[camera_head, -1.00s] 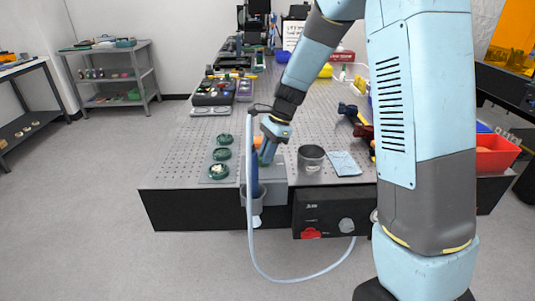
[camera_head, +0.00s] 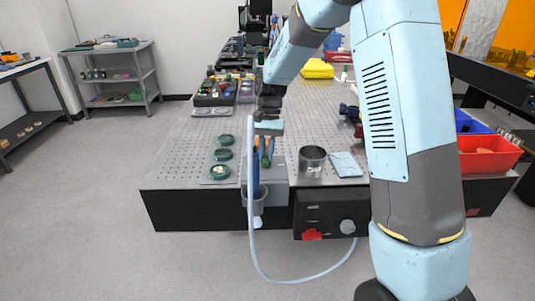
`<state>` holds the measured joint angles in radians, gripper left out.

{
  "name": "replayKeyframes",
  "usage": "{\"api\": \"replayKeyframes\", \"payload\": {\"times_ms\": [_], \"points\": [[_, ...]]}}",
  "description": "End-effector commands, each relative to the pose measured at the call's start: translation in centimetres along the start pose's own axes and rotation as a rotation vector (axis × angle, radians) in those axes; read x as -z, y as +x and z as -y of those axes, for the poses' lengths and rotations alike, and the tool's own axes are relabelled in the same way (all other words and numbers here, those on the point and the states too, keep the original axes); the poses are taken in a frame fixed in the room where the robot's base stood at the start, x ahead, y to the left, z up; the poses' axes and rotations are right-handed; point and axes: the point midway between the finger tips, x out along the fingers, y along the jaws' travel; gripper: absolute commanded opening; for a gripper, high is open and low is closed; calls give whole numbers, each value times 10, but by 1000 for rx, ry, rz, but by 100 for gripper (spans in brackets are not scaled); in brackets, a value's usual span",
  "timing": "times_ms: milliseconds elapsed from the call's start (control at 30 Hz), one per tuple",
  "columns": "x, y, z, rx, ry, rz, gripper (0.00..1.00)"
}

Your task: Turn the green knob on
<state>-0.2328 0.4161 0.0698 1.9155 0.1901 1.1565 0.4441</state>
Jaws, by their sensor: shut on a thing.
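No green knob stands out clearly. Several round green pieces (camera_head: 222,155) sit in a column on a pale plate on the perforated table's near left part. A black box (camera_head: 323,215) on the table's front face carries a red piece (camera_head: 311,234) and a round pale knob (camera_head: 348,227). My gripper (camera_head: 268,132) is above the near part of the table, just beyond upright orange- and green-handled tools (camera_head: 265,150). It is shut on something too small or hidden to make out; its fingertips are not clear.
A grey cup (camera_head: 254,200) with a pale blue hose (camera_head: 250,150) hangs at the front edge. A metal beaker (camera_head: 312,160) and a blue cloth (camera_head: 346,164) lie to the right. A black device (camera_head: 214,92) stands farther back left. A red bin (camera_head: 488,155) is at right.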

Motion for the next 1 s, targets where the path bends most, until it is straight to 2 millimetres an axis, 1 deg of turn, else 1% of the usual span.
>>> {"api": "replayKeyframes", "payload": {"times_ms": [200,400,967,1000], "points": [[0,-1,2,-48,-122,-2,0],[0,-1,2,-75,-185,-3,0],[0,-1,2,-87,-215,-4,0],[0,-1,2,-87,-215,-4,18]]}}
